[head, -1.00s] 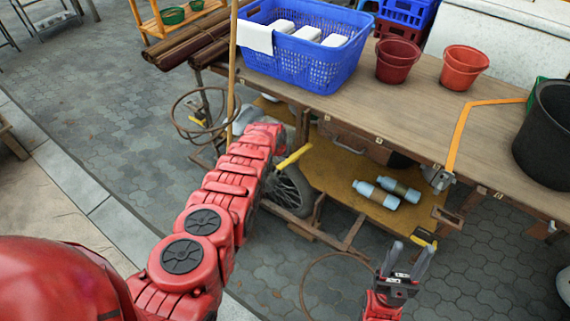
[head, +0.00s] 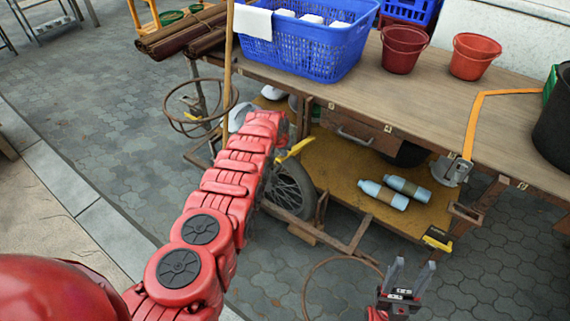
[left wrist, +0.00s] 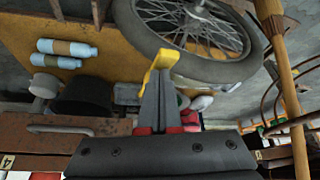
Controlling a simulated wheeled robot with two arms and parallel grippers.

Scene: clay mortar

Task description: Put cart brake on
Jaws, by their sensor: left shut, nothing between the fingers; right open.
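The wooden cart (head: 352,92) stands ahead of me, with a spoked wheel (head: 289,192) under its left end. A yellow brake lever (head: 296,149) sticks out beside the wheel. It also shows in the left wrist view (left wrist: 164,57), in front of the tyre. My left gripper (left wrist: 158,78) is shut and empty. Its tips are right at the lever and seem to touch it, but contact is not certain. In the head view my red left arm hides this gripper. My right gripper (head: 409,272) is open and empty, low in front of the cart.
A blue basket (head: 300,48), red pots (head: 403,48) and a black bucket (head: 556,125) stand on the cart top. Bottles (head: 383,195) lie on its lower shelf. A wooden pole (head: 228,70) and a wire ring (head: 180,118) are left of my arm.

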